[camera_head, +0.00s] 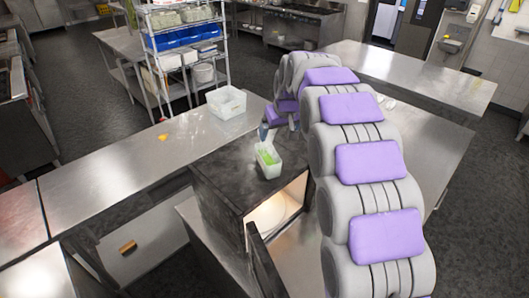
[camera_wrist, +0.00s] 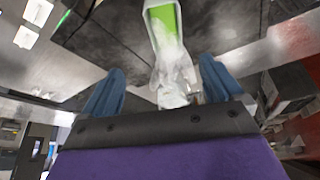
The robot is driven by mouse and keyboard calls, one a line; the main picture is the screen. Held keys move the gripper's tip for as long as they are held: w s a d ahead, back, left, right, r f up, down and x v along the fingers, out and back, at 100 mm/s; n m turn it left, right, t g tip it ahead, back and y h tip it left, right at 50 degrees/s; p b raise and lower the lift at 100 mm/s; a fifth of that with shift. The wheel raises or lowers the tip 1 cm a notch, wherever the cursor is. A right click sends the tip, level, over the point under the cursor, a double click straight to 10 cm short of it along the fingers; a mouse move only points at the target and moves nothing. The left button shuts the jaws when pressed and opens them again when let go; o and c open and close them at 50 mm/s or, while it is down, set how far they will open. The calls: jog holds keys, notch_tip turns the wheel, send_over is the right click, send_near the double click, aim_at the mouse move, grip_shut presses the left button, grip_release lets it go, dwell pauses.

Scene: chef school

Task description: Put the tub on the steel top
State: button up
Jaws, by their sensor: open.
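A small whitish tub (camera_head: 269,166) with green contents stands on the dark top of a box-shaped oven (camera_head: 222,180). In the wrist view the tub (camera_wrist: 165,25) shows at the top centre, with a blurry whitish part reaching down between the fingers. My gripper (camera_head: 270,132) is at the tub's far side in the head view, close above it. In the wrist view my gripper (camera_wrist: 162,68) has its two blue fingers apart. I cannot tell whether either finger touches the tub. The steel top (camera_head: 125,180) runs left of the oven.
A larger translucent bin (camera_head: 226,102) and a small yellow item (camera_head: 163,137) are on the steel top. The oven door (camera_head: 264,264) hangs open, with a white plate (camera_head: 268,214) inside. A wire shelf (camera_head: 185,50) stands behind. The steel top's left part is clear.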

jog(key=p, duration=0.1)
send_over(267, 157)
jog(key=s+d, duration=0.1)
jog(key=s, duration=0.1)
notch_tip(267, 157, down, 10)
jog(key=shift+f, duration=0.15)
jog(key=shift+w+a+f, duration=0.25)
jog(key=shift+a+f, duration=0.15)
jog(key=shift+f, duration=0.3)
jog(key=shift+d+p+x, duration=0.15)
jog(key=shift+p+x, duration=0.1)
jog(key=shift+x, duration=0.85)
jog(key=shift+d+p+x, duration=0.15)
jog(key=shift+p+x, duration=0.05)
jog(key=shift+x, duration=0.85)
jog(key=shift+a+f, duration=0.15)
jog(key=shift+f, duration=0.1)
jog(key=shift+c, duration=0.2)
